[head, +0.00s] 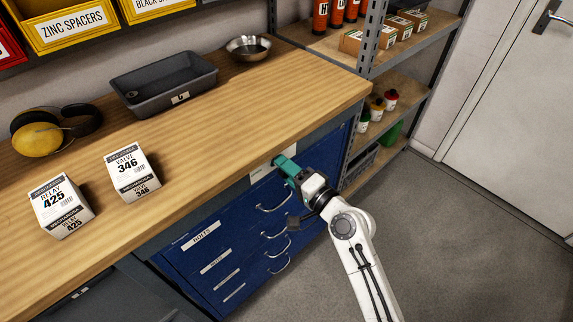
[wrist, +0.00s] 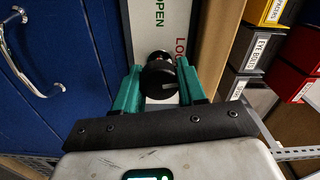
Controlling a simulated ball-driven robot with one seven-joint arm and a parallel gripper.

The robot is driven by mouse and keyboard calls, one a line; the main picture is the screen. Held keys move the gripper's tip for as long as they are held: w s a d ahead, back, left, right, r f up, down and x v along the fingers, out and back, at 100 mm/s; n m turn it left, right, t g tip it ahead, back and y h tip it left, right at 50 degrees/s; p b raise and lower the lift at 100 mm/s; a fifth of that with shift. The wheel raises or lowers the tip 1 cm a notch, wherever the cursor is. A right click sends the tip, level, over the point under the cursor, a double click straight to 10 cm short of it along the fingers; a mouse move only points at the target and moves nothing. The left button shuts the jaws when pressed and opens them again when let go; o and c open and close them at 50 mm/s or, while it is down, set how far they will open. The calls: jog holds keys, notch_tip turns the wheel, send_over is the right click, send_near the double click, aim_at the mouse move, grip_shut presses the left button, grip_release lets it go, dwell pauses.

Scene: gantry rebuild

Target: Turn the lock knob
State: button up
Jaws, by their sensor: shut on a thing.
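The lock knob (wrist: 160,75) is round and black, and sits on a pale plate (wrist: 158,30) with the words OPEN and LOCK, the second word partly covered. My gripper (wrist: 165,85) has teal fingers on both sides of the knob and is shut on it in the wrist view. In the head view my gripper (head: 286,168) reaches the upper part of the blue drawer cabinet (head: 262,225), just under the bench edge. The knob itself is hidden behind the fingers there.
The wooden bench top (head: 215,125) overhangs just above my gripper. Curved metal drawer handles (head: 274,207) stick out below it. On the bench are two labelled boxes (head: 133,172), a grey tray (head: 165,85) and a metal bowl (head: 248,47). Metal shelving (head: 395,85) stands to the right; the floor (head: 450,240) there is clear.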

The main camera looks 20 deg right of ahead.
jog(key=shift+d+m+p, duration=0.1)
jog(key=shift+m+p, duration=0.35)
jog(key=shift+m, duration=0.65)
jog(key=o, duration=1)
jog(key=shift+f, duration=0.1)
